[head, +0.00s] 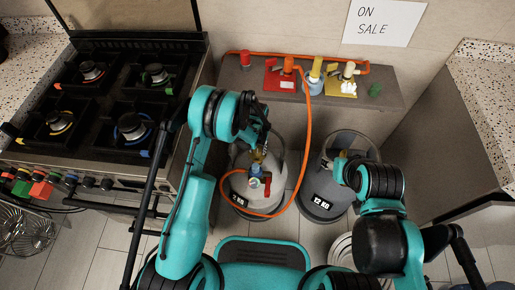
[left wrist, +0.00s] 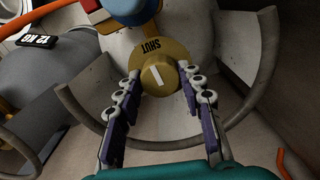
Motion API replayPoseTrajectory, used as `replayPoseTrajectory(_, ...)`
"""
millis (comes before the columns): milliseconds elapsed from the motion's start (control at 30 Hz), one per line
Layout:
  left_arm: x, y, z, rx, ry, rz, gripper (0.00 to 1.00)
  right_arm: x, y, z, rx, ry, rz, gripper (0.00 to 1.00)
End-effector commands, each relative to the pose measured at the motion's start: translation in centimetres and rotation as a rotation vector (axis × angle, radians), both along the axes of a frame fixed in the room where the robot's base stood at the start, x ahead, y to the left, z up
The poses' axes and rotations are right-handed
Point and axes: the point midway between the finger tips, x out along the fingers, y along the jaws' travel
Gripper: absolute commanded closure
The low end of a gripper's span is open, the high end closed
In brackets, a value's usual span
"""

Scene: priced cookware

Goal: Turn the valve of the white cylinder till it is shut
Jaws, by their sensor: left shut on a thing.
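The word SHUT shows upside down on the yellow plate (left wrist: 172,50) behind the knob. My left gripper (head: 259,143) is over the cylinder's top. In the left wrist view its fingers (left wrist: 160,92) are closed on the knob from both sides. My right gripper (head: 338,160) is by the grey cylinder's top, its fingers too small to judge.
The grey cylinder (head: 325,190) stands to the right. An orange hose (head: 304,140) runs from the shelf (head: 235,85), which holds several coloured fittings, and loops around the white cylinder. The stove (head: 115,100) is at left, a counter (head: 480,95) at right. A curved guard (left wrist: 243,112) surrounds the valve.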

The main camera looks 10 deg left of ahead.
Motion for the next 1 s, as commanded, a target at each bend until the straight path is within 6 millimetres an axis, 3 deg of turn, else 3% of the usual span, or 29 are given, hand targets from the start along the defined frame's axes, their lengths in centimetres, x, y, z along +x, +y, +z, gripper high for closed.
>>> replayPoseTrajectory(700, 0.01, 0.01, 0.00, 0.000, 0.000, -0.071, 0.91, 0.00, 0.00, 0.00, 0.000, 0.000, 0.000, 0.55)
replayPoseTrajectory(733, 0.01, 0.01, 0.00, 0.000, 0.000, -0.071, 0.54, 0.00, 0.00, 0.00, 0.000, 0.000, 0.000, 0.55)
replayPoseTrajectory(767, 0.01, 0.01, 0.00, 0.000, 0.000, -0.071, 0.47, 0.00, 0.00, 0.00, 0.000, 0.000, 0.000, 0.55)
replayPoseTrajectory(800, 0.01, 0.01, 0.00, 0.000, 0.000, -0.071, 0.41, 0.00, 0.00, 0.00, 0.000, 0.000, 0.000, 0.55)
replayPoseTrajectory(1000, 0.01, 0.01, 0.00, 0.000, 0.000, -0.070, 0.41, 0.00, 0.00, 0.00, 0.000, 0.000, 0.000, 0.55)
